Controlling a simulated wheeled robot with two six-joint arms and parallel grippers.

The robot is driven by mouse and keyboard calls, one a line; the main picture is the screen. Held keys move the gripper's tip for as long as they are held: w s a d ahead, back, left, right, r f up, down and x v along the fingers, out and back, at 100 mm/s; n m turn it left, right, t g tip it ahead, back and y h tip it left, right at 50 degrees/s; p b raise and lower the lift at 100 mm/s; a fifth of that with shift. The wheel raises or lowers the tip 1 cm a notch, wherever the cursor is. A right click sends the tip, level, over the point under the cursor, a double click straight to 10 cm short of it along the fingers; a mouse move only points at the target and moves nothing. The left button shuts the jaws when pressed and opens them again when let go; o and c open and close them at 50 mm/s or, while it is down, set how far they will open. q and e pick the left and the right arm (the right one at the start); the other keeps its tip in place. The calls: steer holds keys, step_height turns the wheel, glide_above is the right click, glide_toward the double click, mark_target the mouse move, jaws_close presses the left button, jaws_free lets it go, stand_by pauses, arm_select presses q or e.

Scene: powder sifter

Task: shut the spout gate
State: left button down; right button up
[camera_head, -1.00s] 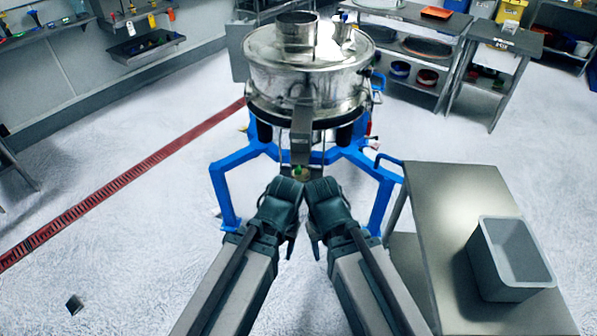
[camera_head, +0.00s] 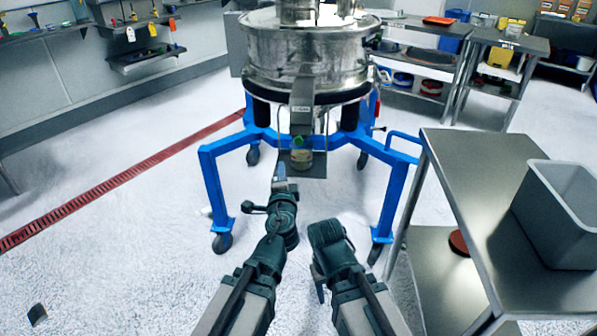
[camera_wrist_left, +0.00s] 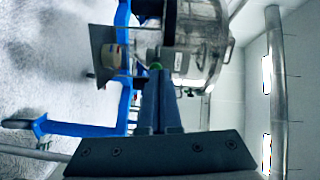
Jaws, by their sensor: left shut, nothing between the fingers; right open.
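The steel sifter (camera_head: 300,60) stands on a blue wheeled frame, with a grey metal spout (camera_head: 301,98) slanting down its front. A small green knob (camera_head: 298,141) is at the spout's lower end; I cannot tell how far the gate stands open. My left gripper (camera_head: 281,178) is shut and empty, pointing at the spout end from below and slightly left. In the left wrist view its shut fingers (camera_wrist_left: 158,85) reach up near the green knob (camera_wrist_left: 155,66); contact cannot be told. My right gripper (camera_head: 320,287) is open and empty, lower right, pointing down.
A small jar (camera_head: 302,158) sits on a plate below the spout. Blue frame legs (camera_head: 213,190) stand on both sides. A steel table (camera_head: 465,200) with a grey bin (camera_head: 562,215) is at the right.

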arm_select(q)
steer(key=d+f+m+h+b, duration=0.1)
steer(key=d+f+m+h, duration=0.1)
steer(key=d+m, duration=0.1)
steer(key=shift+t+h+b, duration=0.3)
steer(key=shift+h+b, duration=0.05)
steer(key=shift+h, duration=0.05)
arm_select(e)
steer(key=f, duration=0.3)
steer(key=shift+s, duration=0.2)
arm_select(q)
steer(key=shift+r, duration=0.1)
